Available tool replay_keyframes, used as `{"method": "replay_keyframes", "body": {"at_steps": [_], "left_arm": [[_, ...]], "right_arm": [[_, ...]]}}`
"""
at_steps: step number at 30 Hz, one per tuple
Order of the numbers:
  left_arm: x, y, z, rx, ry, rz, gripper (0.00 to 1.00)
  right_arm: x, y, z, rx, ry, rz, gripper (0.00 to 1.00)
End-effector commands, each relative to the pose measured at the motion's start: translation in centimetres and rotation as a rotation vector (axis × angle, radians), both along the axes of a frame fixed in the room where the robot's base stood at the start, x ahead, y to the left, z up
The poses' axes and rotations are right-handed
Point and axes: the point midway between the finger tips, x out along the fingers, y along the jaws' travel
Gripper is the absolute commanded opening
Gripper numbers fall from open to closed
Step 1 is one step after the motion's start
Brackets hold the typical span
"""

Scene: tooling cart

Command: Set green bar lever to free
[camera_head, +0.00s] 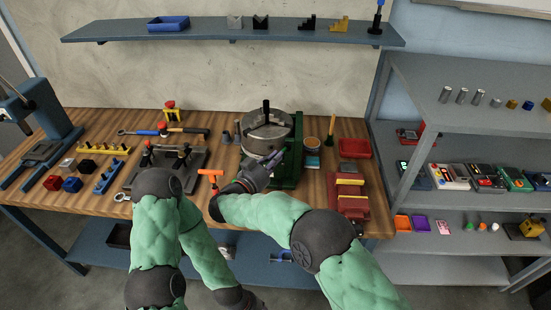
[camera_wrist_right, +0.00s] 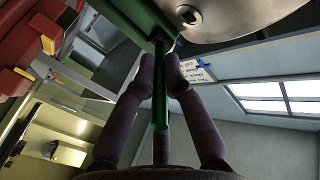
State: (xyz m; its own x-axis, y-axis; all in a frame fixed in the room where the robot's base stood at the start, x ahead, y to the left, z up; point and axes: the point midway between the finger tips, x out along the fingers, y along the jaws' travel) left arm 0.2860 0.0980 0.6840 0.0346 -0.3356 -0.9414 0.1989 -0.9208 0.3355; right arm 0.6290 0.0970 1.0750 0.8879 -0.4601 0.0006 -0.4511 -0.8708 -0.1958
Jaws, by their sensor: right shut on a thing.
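The fingers are closed around the bar. In the head view my right gripper (camera_head: 272,163) is at the front of a round metal chuck (camera_head: 266,128) with a green body (camera_head: 290,165) beside it. The lever itself is hidden there behind the gripper. The chuck's underside shows at the top of the right wrist view (camera_wrist_right: 225,15).
An orange T-handle (camera_head: 210,173) stands close left of my right wrist. A dark fixture (camera_head: 170,160) and colored blocks lie further left. A red tray (camera_head: 354,148) and a red vise-like block (camera_head: 349,205) are at the right. A grey shelf unit (camera_head: 470,185) adjoins the wooden table.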

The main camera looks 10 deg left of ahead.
Motion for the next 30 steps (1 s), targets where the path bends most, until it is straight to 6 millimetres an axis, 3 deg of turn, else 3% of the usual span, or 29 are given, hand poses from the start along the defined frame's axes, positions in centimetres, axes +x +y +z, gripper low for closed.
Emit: {"method": "replay_keyframes", "body": {"at_steps": [7,8,10,22,26,30], "left_arm": [[0.0,0.0,0.0,0.000,0.000,0.000,0.40],[0.0,0.0,0.0,0.000,0.000,0.000,0.40],[0.0,0.0,0.0,0.000,0.000,0.000,0.40],[0.0,0.0,0.0,0.000,0.000,0.000,0.40],[0.0,0.0,0.0,0.000,0.000,0.000,0.40],[0.0,0.0,0.0,0.000,0.000,0.000,0.40]], "right_arm": [[0.0,0.0,-0.2,-0.001,0.005,0.003,0.00],[0.0,0.0,-0.2,-0.001,0.005,0.003,0.17],[0.0,0.0,-0.2,-0.001,0.004,0.003,0.35],[0.0,0.0,0.4,0.001,-0.001,0.001,0.35],[0.0,0.0,1.9,0.003,-0.002,0.001,0.35],[0.0,0.0,4.7,0.005,-0.008,0.001,0.35]]}}
